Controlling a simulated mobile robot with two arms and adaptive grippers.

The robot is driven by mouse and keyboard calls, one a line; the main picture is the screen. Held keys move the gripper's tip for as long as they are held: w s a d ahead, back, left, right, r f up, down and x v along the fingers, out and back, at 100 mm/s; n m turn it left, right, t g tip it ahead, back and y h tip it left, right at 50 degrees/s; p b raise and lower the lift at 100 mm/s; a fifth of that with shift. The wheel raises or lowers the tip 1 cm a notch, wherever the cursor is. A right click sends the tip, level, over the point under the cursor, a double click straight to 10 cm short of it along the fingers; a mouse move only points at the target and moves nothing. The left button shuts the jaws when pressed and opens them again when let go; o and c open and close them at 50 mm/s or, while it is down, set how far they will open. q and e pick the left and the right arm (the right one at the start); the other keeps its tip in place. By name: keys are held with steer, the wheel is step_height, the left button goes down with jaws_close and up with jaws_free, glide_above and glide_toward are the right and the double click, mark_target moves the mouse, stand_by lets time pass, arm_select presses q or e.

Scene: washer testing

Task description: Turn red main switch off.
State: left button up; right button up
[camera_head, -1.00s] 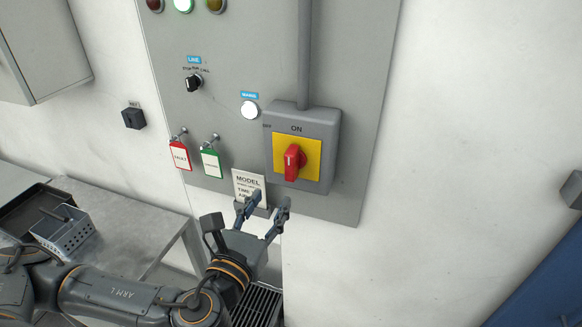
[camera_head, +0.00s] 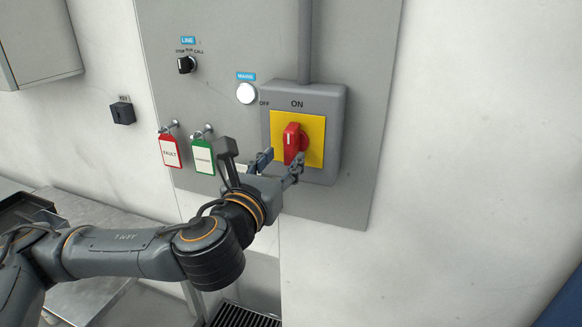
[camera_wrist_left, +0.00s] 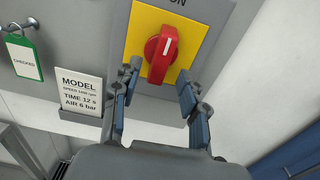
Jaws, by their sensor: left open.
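The red main switch (camera_head: 293,143) is a knob on a yellow plate (camera_head: 315,128) in a grey box, under the label ON, with OFF at the upper left. Its white mark points up toward ON. My left gripper (camera_head: 281,164) is open just below and in front of the knob. In the left wrist view, the red knob (camera_wrist_left: 161,54) stands between and just beyond the two open fingertips (camera_wrist_left: 158,80), apart from the fingers as far as I can tell. My right gripper is not in view.
A red FAULT tag (camera_head: 170,151) and a green tag (camera_head: 203,157) hang left of the box. The LINE selector (camera_head: 186,64) and white lamp (camera_head: 246,93) are above. A model card (camera_wrist_left: 81,91) is beside the gripper. The wall at right is clear.

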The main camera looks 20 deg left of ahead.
mark_target(288, 151)
arm_select(q)
steer(key=w+p, duration=0.1)
steer(key=w, duration=0.3)
steer(key=shift+w+d+r+p, duration=0.1)
steer(key=shift+w+p, duration=0.15)
steer(key=shift+p, duration=0.15)
steer(key=shift+w, duration=0.5)
jaws_close()
